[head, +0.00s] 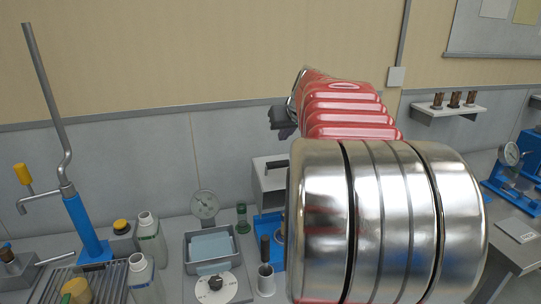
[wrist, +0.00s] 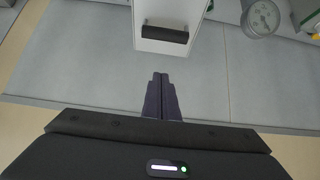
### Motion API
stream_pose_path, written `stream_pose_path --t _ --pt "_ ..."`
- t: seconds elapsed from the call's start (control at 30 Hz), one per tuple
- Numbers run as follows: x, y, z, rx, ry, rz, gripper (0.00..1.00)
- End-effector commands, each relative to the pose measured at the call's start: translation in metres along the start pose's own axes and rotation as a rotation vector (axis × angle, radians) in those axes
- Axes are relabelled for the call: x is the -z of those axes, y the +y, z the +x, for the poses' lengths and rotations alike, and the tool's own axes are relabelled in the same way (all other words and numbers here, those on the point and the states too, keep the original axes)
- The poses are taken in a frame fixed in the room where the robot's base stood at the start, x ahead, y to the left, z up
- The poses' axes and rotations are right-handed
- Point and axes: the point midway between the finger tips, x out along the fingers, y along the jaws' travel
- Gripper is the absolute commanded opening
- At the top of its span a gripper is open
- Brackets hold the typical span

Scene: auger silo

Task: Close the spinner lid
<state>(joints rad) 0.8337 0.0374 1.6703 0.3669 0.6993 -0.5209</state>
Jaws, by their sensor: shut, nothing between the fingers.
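A pale grey box-like part with a dark bar handle, which looks like the spinner lid (head: 264,186), stands upright at the back of the bench in the head view. It also shows at the top of the wrist view (wrist: 165,15), with its black handle (wrist: 165,34) facing the camera. I cannot tell its hinge or how far open it is. My gripper (head: 285,126) is above the lid in the head view, partly hidden behind my arm. In the wrist view my gripper (wrist: 160,76) is shut and empty, apart from the handle.
A dial gauge (head: 204,204), a grey tray (head: 190,250) and white bottles (head: 148,234) stand left of the lid. A blue press with a tall lever (head: 85,225) is at far left. A wall shelf (head: 450,109) is at right. My arm hides much of the bench.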

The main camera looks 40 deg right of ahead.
Motion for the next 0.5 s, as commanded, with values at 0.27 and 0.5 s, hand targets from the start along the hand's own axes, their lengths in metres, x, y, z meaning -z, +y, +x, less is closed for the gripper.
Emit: stream_pose_path --t 0.27,0.5 --pt "-0.001 -0.001 0.004 0.001 -0.001 -0.001 0.0" --pt "-0.001 -0.002 0.028 0.002 -0.003 -0.001 0.0"
